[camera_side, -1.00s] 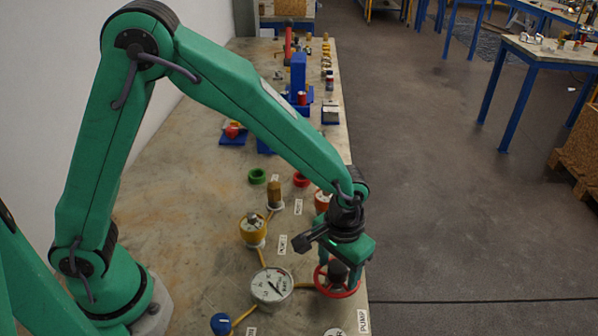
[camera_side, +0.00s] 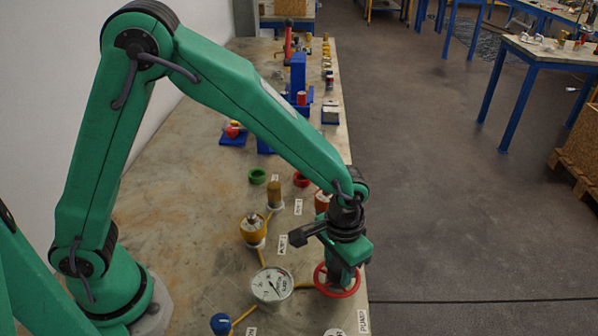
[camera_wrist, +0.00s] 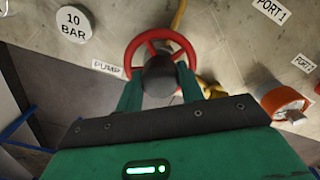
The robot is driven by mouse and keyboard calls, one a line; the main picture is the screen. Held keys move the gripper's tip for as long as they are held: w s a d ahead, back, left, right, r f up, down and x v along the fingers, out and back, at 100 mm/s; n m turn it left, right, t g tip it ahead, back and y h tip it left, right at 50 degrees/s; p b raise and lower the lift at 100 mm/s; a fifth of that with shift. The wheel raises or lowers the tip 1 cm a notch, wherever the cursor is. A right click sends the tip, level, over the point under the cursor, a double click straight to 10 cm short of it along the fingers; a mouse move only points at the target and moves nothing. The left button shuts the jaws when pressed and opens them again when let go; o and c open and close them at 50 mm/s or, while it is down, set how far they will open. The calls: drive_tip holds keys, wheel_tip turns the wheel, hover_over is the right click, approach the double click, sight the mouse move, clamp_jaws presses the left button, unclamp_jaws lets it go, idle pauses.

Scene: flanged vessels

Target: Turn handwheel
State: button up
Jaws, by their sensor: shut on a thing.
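The red handwheel (camera_side: 351,288) lies at the right edge of the bench in the side view, below my gripper. In the wrist view the handwheel (camera_wrist: 133,46) shows as a red spoked ring with a dark round hub (camera_wrist: 160,76) at its middle. My gripper (camera_wrist: 160,88) has its two green fingers on either side of the hub and is shut on it. In the side view my gripper (camera_side: 342,274) points down into the wheel, and its fingertips are partly hidden by the rim and the fingers themselves.
A white-faced gauge (camera_side: 272,285) stands just left of the handwheel. A yellow vessel (camera_side: 254,228) and a blue knob (camera_side: 221,324) stand farther left. An orange-red flanged part (camera_wrist: 285,103) lies right of the wheel in the wrist view. The bench's middle is mostly clear.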

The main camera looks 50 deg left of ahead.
sight(339, 266)
drive_tip(key=m, duration=0.5)
drive_tip(key=shift+m, duration=2.4)
drive_tip(key=o, duration=1)
drive_tip(key=shift+r, duration=0.1)
drive_tip(key=shift+r, duration=3.85)
